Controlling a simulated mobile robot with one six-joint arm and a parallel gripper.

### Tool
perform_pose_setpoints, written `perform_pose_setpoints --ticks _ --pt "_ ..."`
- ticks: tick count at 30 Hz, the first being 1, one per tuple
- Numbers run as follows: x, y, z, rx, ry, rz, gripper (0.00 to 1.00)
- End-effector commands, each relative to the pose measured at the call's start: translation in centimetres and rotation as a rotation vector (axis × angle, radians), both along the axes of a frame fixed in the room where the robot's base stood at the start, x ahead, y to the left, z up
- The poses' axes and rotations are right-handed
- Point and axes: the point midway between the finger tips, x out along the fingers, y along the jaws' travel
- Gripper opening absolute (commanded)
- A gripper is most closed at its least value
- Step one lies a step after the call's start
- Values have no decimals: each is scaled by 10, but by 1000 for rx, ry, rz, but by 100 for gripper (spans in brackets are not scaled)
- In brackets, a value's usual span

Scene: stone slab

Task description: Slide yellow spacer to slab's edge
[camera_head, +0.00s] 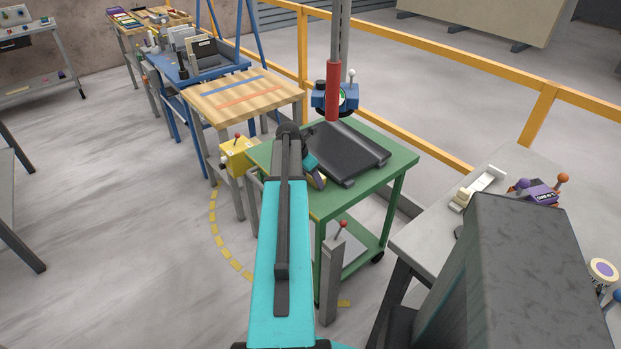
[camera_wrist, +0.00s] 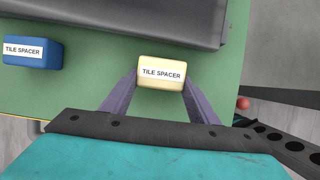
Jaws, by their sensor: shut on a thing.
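The yellow spacer (camera_wrist: 161,73), a pale yellow block labelled "TILE SPACER", is between the two purple fingers of my gripper (camera_wrist: 160,82) in the wrist view. The fingers are shut on its left and right sides. The dark slab (camera_wrist: 120,18) lies just beyond the spacer, with a narrow strip of green showing between them. In the head view the black slab (camera_head: 348,148) lies on the green cart (camera_head: 393,172), and my gripper (camera_head: 317,178) is at its near left side. My arm partly hides the spacer there.
A blue block (camera_wrist: 32,53), also labelled "TILE SPACER", sits on the green top to the left. A red cylinder (camera_head: 333,90) stands over the slab's far side. A yellow box with a red-knobbed lever (camera_head: 238,155) stands left of the cart. A grey table (camera_head: 430,232) is right.

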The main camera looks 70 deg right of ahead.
Motion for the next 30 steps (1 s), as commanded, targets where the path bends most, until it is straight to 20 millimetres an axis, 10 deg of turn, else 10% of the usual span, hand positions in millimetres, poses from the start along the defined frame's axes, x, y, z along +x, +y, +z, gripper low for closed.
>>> perform_pose_setpoints --ticks 17,18,21,30 --pt "-5 -7 0 0 0 -1 31" --pt "-5 -7 0 0 0 -1 61" --pt "-5 -7 0 0 0 -1 76" --pt "-5 -7 0 0 0 -1 76"
